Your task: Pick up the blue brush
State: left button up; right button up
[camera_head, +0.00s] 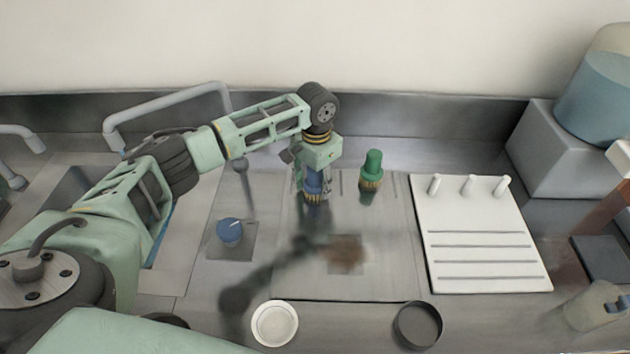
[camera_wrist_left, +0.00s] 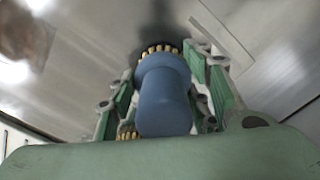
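The blue brush (camera_head: 312,187) stands upright, bristles down, on the counter in the head view. My left gripper (camera_head: 313,180) comes down over it from above, one finger on each side. In the left wrist view, the brush's blue handle (camera_wrist_left: 164,95) lies between the green fingers (camera_wrist_left: 160,68). The fingertips appear to press against its sides near the bristles, and the gripper looks shut on it. The bristles appear at or very close to the counter; I cannot tell whether they touch. My right gripper is not in view.
A green brush (camera_head: 372,170) stands just right of the gripper. A white pegged rack (camera_head: 480,270) lies further right. A blue-topped object (camera_head: 229,232) is at left. A white dish (camera_head: 275,324) and a dark dish (camera_head: 418,325) are in front. The back wall is close behind.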

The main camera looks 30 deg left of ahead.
pick_arm(q)
jog(key=c, duration=0.6)
jog(key=shift+r, duration=0.15)
jog(key=shift+r, duration=0.25)
notch_tip(320, 180, up, 3)
jog(key=shift+w+r+b, duration=0.1)
jog(key=shift+r+b, duration=0.1)
jog(key=shift+b, duration=0.45)
jog(key=d+r, duration=0.2)
jog(key=d, duration=0.2)
jog(key=d+r+b, duration=0.1)
jog(key=d+r, duration=0.1)
jog(key=d, duration=0.1)
jog(key=d+r+b, duration=0.1)
jog(key=d+r, duration=0.2)
jog(key=d, duration=0.1)
jog(key=shift+s+d, duration=0.3)
jog(key=shift+d, duration=0.05)
jog(key=o, duration=0.6)
jog(key=shift+s, duration=0.1)
jog(key=c, duration=0.4)
